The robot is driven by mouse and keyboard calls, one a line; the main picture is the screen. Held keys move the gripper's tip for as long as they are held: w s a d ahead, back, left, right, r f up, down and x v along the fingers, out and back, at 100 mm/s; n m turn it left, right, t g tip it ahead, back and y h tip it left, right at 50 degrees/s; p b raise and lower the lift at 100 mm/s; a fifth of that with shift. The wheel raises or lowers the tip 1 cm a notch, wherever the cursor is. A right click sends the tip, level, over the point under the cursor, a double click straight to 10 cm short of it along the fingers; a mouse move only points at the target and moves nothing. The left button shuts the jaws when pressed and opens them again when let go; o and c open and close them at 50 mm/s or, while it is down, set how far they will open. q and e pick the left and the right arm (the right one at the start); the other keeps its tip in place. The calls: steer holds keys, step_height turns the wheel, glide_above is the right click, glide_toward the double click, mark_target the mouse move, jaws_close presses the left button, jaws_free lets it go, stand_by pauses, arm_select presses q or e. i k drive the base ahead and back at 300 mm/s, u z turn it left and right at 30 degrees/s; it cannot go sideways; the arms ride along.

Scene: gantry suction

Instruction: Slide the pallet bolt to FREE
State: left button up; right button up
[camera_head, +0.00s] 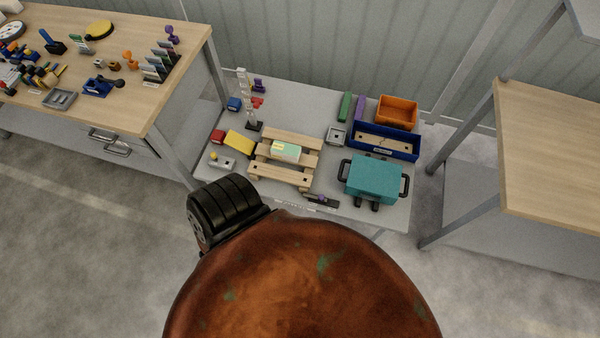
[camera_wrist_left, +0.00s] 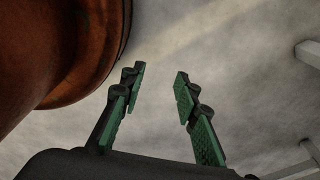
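A wooden pallet (camera_head: 258,172) stands on the low grey table in the head view, with a pale green and yellow piece (camera_head: 286,151) on it. A small light plate with a yellow knob (camera_head: 222,162) lies left of the pallet; it may be the bolt, but I cannot read a FREE mark. A dark handled piece (camera_head: 321,200) lies at the front edge. My left gripper (camera_wrist_left: 160,77) is open and empty in the left wrist view, over bare floor and away from the table. In the head view I cannot make out its fingers. My right gripper is not in view.
Around the pallet are a teal box (camera_head: 375,178), a blue bin (camera_head: 385,141), an orange bin (camera_head: 397,112), a yellow block (camera_head: 240,143) and a thin tower (camera_head: 246,95). A cluttered wooden bench (camera_head: 120,110) is at left, another bench (camera_head: 555,150) at right.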

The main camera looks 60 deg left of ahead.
mark_target(321, 198)
steer(key=k, duration=0.35)
steer(key=u, duration=0.9)
